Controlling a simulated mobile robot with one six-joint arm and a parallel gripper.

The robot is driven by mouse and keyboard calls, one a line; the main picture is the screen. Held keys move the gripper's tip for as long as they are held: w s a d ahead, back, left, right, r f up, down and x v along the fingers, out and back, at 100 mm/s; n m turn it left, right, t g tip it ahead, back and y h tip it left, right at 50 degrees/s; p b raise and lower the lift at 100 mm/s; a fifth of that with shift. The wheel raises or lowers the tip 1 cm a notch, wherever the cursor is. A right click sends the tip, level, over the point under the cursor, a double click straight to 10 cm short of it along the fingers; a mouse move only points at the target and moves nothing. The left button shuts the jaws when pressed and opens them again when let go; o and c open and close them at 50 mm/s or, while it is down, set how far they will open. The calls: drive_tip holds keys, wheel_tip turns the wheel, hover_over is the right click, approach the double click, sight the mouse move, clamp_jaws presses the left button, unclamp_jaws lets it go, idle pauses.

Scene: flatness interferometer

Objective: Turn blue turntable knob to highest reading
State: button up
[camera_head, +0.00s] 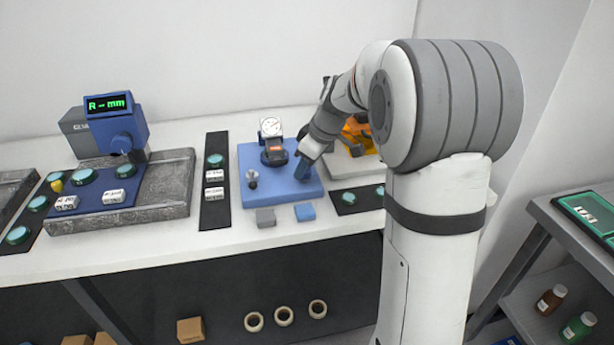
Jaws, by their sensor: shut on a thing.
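My gripper (305,168) points down at the right side of a blue base plate (271,199) on the white bench. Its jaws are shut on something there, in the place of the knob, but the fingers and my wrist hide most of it. A round white dial gauge (271,127) stands upright at the back of the plate; its needle is too small to read. A dark round part with an orange mark (275,147) sits below the dial. A small grey post (252,178) stands at the plate's left. A blue instrument (118,125) at the left has a green display reading "R -- mm".
A grey block (265,217) and a blue block (305,212) lie in front of the plate. A black strip with labelled pieces (214,195) lies left of it. An orange object (360,135) stands close behind my wrist at the right. The bench front is partly clear.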

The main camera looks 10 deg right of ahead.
drive_tip(key=shift+w+d+f+n+g+y+b, duration=0.15)
drive_tip(key=shift+n+g+b, duration=0.25)
drive_tip(key=shift+n, duration=0.75)
drive_tip(key=shift+s+a+r+n+g+y+b, duration=0.1)
drive_tip(key=shift+n+g+y+b, duration=0.25)
drive_tip(key=shift+n, duration=0.8)
drive_tip(key=o, duration=1)
drive_tip(key=shift+c, duration=0.2)
drive_tip(key=w+v, duration=0.1)
drive_tip(key=v, duration=0.6)
drive_tip(key=shift+s+d+r+p, duration=0.2)
drive_tip(key=shift+s+r+p, duration=0.15)
drive_tip(key=shift+s+r, duration=0.05)
